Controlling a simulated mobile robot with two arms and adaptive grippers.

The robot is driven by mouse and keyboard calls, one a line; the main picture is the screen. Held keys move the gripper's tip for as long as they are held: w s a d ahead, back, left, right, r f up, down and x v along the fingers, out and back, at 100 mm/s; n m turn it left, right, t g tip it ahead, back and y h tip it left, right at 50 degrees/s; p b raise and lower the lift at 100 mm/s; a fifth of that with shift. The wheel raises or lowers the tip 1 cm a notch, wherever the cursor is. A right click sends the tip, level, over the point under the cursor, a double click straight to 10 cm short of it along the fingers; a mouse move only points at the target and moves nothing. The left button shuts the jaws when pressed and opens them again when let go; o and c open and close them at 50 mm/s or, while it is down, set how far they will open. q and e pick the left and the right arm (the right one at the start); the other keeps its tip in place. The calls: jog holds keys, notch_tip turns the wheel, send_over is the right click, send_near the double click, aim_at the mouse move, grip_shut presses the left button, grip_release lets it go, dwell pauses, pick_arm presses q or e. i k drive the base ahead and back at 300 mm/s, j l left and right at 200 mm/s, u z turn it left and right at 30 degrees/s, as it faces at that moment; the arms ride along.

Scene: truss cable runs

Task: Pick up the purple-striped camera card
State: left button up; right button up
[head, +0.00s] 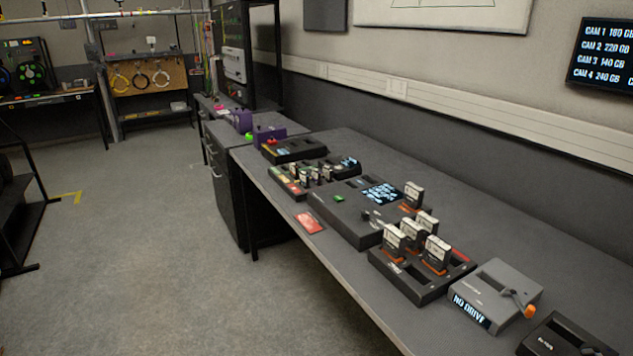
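A dark tray (289,185) on the long bench holds several small upright cards (315,173) with light faces, beside coloured patches of red and green. The cards are too small in the head view to tell which one, if any, has a purple stripe. Just right of it is a large dark console (345,214) with a lit blue-white display (382,193) and a small green patch. Neither of my grippers is in view.
Drives (436,252) with orange bases stand in a black rack (418,290). A grey dock (497,290) reads "NO DRIVE". A red card (309,222) lies by the bench's front edge. A wall screen (606,55) lists camera sizes. The floor (150,250) on the left is clear.

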aim_at(315, 175)
jog(key=i+j+z, duration=0.1)
jog(key=z, duration=0.4)
jog(key=j+z, duration=0.15)
jog(key=z, duration=0.3)
jog(key=i+j+z, duration=0.25)
jog(key=j+z, duration=0.25)
jog(key=j, duration=0.7)
jog(key=j+z, duration=0.45)
jog(key=j, duration=0.75)
